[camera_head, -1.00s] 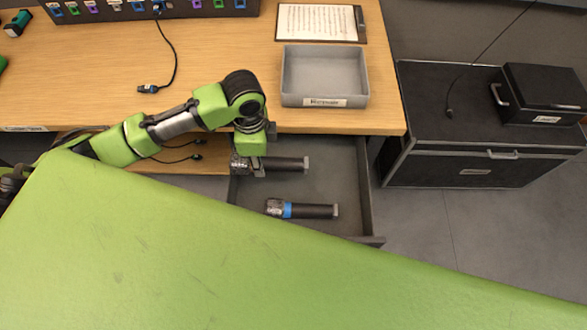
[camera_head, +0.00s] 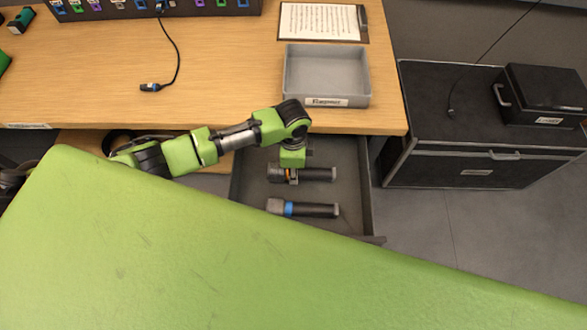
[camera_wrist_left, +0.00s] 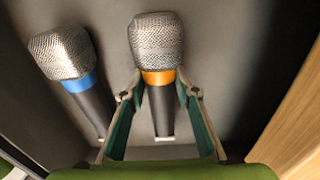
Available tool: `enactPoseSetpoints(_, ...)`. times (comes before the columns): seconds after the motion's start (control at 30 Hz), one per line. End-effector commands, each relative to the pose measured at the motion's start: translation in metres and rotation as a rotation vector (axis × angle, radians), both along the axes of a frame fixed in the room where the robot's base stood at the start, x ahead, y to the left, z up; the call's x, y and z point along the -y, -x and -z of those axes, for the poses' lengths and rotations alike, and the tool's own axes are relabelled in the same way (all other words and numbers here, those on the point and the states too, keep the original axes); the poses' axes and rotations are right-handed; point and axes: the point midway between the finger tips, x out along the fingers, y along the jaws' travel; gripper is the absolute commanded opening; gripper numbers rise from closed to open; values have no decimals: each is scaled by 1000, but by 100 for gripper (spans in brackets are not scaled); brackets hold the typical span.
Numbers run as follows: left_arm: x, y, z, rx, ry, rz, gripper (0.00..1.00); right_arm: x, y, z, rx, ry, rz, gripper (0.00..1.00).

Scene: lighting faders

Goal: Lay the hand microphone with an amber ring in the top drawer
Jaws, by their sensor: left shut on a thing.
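The hand microphone with an amber ring (camera_wrist_left: 158,62) has a silver mesh head and a dark handle. My left gripper (camera_wrist_left: 160,93) is shut on it just below the ring, one finger on each side. In the head view the same microphone (camera_head: 319,174) lies level inside the outline of the open drawer (camera_head: 367,205), under my left gripper (camera_head: 291,176). I cannot tell whether it touches the drawer floor. My right gripper is not in view.
A microphone with a blue ring (camera_head: 312,210) lies in the drawer beside the amber one; it also shows in the left wrist view (camera_wrist_left: 75,84). A grey tray (camera_head: 326,75) stands on the wooden desk (camera_head: 225,70) above. A black case (camera_head: 480,170) stands to the right.

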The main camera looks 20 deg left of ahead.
Motion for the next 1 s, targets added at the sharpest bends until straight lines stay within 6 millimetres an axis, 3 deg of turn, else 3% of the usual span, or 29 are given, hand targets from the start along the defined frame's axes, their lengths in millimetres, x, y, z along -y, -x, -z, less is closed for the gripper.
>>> enactPoseSetpoints(0.23,0,0,3,0,1,0,0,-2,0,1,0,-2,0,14)
enactPoseSetpoints(0.27,0,0,3,0,0,0,36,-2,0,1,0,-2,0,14)
enactPoseSetpoints(0.3,0,0,3,0,0,0,45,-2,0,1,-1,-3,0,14)
enactPoseSetpoints(0.73,-1,0,-4,0,0,0,45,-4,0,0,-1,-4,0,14)
enactPoseSetpoints(1.0,-1,-1,-54,4,2,1,45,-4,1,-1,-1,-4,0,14)
